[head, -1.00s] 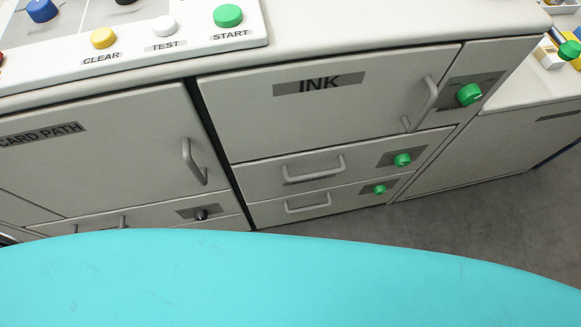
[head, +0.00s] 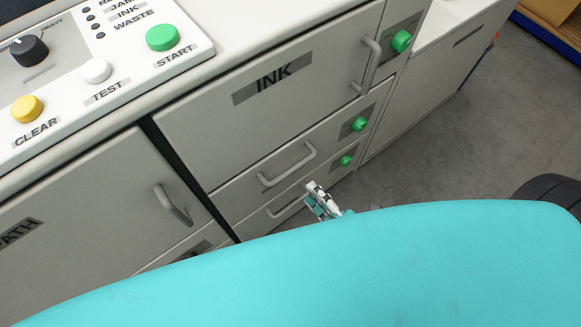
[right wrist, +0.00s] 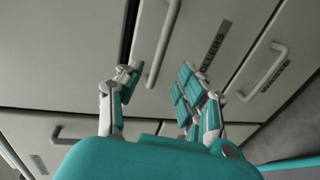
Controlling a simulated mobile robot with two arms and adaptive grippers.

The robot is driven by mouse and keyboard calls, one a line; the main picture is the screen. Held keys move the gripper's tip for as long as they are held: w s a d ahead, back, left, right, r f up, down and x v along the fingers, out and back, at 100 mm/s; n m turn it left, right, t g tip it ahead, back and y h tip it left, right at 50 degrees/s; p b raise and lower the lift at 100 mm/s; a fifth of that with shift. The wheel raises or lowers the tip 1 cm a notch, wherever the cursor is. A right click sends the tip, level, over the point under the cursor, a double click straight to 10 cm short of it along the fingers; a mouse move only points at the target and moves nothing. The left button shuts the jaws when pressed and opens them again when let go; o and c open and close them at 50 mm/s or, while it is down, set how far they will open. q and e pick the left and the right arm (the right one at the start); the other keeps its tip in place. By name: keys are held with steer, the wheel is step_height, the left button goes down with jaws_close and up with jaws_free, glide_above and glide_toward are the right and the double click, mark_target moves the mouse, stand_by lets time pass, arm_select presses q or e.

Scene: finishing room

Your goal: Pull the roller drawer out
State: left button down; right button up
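The roller drawer (right wrist: 228,30) shows in the right wrist view with a label reading as ROLLERS and a grey bar handle (right wrist: 166,42). It looks shut. In the head view two shut drawers lie under the INK door; the upper one has a handle (head: 287,167). My right gripper (head: 316,192) is by the lower drawer's handle (head: 284,207) in that picture, partly hidden by my turquoise body. In the right wrist view my right gripper (right wrist: 155,84) is open, its fingers on either side of the roller handle's near end, apparently not touching it. My left gripper is not in view.
The WASTE drawer handle (right wrist: 263,72) is beside the roller drawer in the right wrist view. The INK door (head: 265,95) has its own handle (head: 371,66). Green knobs (head: 360,124) sit right of the handles. Grey floor (head: 440,150) is open at the right.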

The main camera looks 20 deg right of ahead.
mark_target(291, 169)
steer(key=x, duration=1)
steer(key=shift+c, duration=0.2)
jaws_close()
